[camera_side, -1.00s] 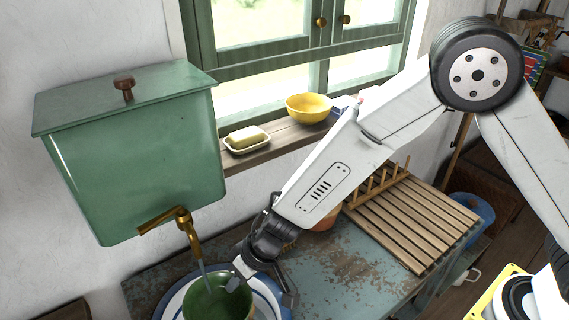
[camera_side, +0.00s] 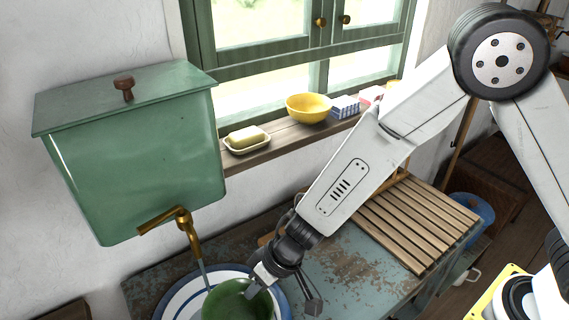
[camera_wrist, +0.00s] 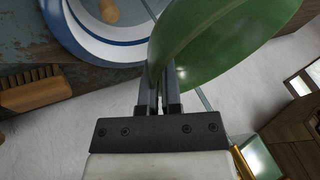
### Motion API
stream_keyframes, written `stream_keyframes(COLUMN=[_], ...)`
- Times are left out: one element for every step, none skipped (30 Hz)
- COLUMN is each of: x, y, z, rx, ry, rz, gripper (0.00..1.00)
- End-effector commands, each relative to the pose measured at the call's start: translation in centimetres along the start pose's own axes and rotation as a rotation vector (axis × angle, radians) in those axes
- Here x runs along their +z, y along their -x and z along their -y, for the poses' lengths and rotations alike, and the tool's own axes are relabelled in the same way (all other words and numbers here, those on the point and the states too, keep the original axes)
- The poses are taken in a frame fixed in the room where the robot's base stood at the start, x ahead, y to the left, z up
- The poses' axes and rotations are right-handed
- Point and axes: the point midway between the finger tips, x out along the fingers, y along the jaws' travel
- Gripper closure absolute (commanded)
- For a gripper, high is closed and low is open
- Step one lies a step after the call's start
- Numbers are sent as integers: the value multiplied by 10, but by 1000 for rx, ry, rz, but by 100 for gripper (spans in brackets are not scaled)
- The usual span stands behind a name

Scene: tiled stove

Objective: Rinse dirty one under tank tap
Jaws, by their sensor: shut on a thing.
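My gripper (camera_side: 262,281) is shut on the rim of a green bowl (camera_side: 232,302), which it holds tilted over the blue-and-white basin (camera_side: 176,296). The bowl also fills the top right of the wrist view (camera_wrist: 225,45), between and beyond my fingers (camera_wrist: 160,92). The green tank (camera_side: 140,165) hangs on the wall at left. Its brass tap (camera_side: 186,222) has a thin stream of water (camera_side: 204,275) running down to the bowl's left edge. I cannot tell whether the stream enters the bowl or passes beside it.
A wooden slatted rack (camera_side: 415,218) stands on the worn table at right. A brush (camera_wrist: 35,90) lies beside the basin. The sill holds a soap dish (camera_side: 247,140), a yellow bowl (camera_side: 309,107) and a checked cloth (camera_side: 345,106). The table between basin and rack is partly clear.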

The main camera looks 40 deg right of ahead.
Motion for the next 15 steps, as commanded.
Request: stream_keyframes(x=[2,3,5,7,8,10,12,13,15,16,18,20,21,23,25], y=[2,3,4,4,5,6,7,8,9,9,10,11,12,13,14], z=[0,0,-1,-1,-2,-2,-3,-3,-4,-4,-4,-4,-5,-5,-6], rx=[-1,-1,-1,-1,0,0,0,0,0,0,-1,-1,-1,-1,-1], ry=[-1,0,-2,0,-2,0,-1,-2,0,-1,-1,0,-2,-1,-1], rz=[-2,-2,-2,-1,-2,-2,-2,-2,-1,-2,-2,-2,-1,-2,-2], gripper=[100,100,100,100,100,100,100,100,100,100,100,100,100,100,100])
